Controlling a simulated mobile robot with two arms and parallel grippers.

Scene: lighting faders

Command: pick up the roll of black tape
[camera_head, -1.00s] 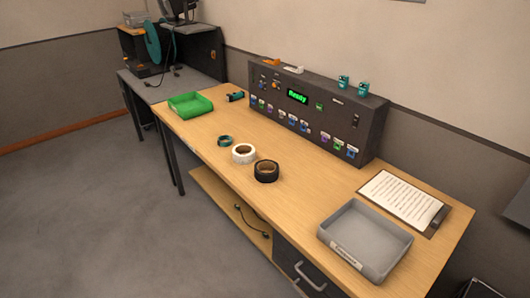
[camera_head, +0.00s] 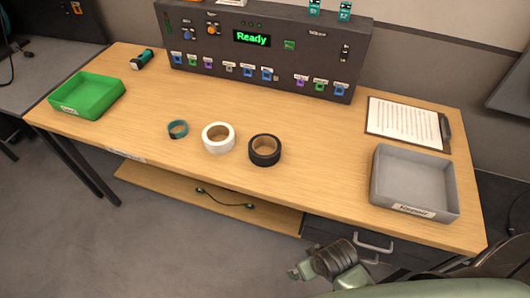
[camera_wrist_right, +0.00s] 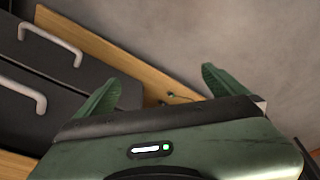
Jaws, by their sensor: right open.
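The roll of black tape (camera_head: 264,161) lies flat on the wooden table near its front edge, just right of a roll of white tape (camera_head: 218,149). My right gripper (camera_head: 294,273) is low in front of the table, apart from the tape and nearer the camera. In the right wrist view my right gripper (camera_wrist_right: 158,88) has its two green fingers spread apart with nothing between them. The tape is not in the right wrist view. My left gripper is not in view.
A teal tape roll (camera_head: 178,134) lies left of the white roll. A green tray (camera_head: 90,106) is at left, a grey tray (camera_head: 412,205) at right beside a clipboard (camera_head: 405,121). A dark control panel (camera_head: 260,75) stands behind. Drawers with handles (camera_head: 375,246) are below the table.

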